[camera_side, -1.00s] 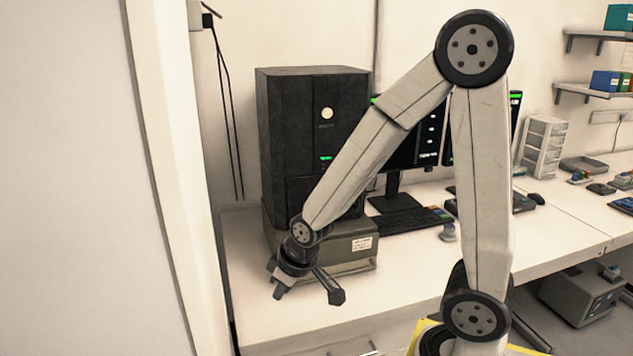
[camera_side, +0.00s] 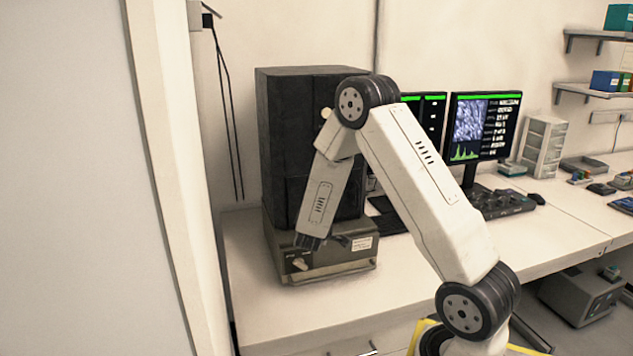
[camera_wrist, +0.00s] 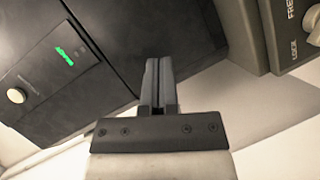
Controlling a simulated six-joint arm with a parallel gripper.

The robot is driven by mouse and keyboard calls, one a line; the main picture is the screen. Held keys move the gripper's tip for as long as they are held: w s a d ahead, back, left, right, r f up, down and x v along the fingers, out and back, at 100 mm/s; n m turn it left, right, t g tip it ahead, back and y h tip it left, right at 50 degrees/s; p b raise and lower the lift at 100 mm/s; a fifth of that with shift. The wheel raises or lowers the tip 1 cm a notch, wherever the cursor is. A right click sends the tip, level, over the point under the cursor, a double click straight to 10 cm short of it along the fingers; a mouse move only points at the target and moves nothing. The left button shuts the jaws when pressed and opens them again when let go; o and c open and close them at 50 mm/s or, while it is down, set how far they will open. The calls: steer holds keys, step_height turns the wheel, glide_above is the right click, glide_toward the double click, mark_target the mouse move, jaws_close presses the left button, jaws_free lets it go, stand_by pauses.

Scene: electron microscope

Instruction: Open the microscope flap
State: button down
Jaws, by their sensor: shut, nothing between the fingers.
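The microscope is a tall black cabinet (camera_side: 285,120) on a grey base unit (camera_side: 325,268). Its lower front panel, which looks like the flap (camera_wrist: 185,30), fills the middle of the wrist view beyond my fingers. A seam divides it from the upper front, and it looks flush and shut. My gripper (camera_wrist: 159,65) is shut and empty, with its fingers together and pointing at this panel. Whether the fingertips touch it I cannot tell. In the side view my arm covers much of the front, and the fingers are hard to make out.
The base unit's lettered front with a knob (camera_wrist: 314,28) is at the right of the wrist view. Monitors (camera_side: 483,125) and a keyboard (camera_side: 385,224) stand to the right of the microscope. The white bench (camera_side: 300,315) is clear in front of the base unit.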

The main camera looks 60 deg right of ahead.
mark_target(357, 197)
steer(key=s+d+g+h, duration=0.4)
steer(key=s+d, duration=0.1)
steer(key=shift+s+d+g, duration=0.4)
steer(key=shift+f, duration=0.1)
steer(key=d, duration=1)
steer(key=shift+w, duration=0.45)
steer(key=shift+s+a, duration=0.1)
steer(key=shift+a, duration=0.1)
steer(key=shift+s+a+m+g, duration=0.35)
steer(key=shift+a+g, duration=0.15)
steer(key=shift+g, duration=0.15)
steer(key=shift+s+a+m+g, duration=0.25)
steer(key=shift+a+m+g, duration=0.15)
steer(key=shift+g, duration=0.25)
steer(key=a+m+g+y, duration=0.1)
steer(key=a+m+g, duration=0.2)
steer(key=a, duration=1.7)
steer(key=shift+w+g, duration=0.3)
steer(key=shift+g, duration=0.6)
steer(key=shift+f, duration=0.1)
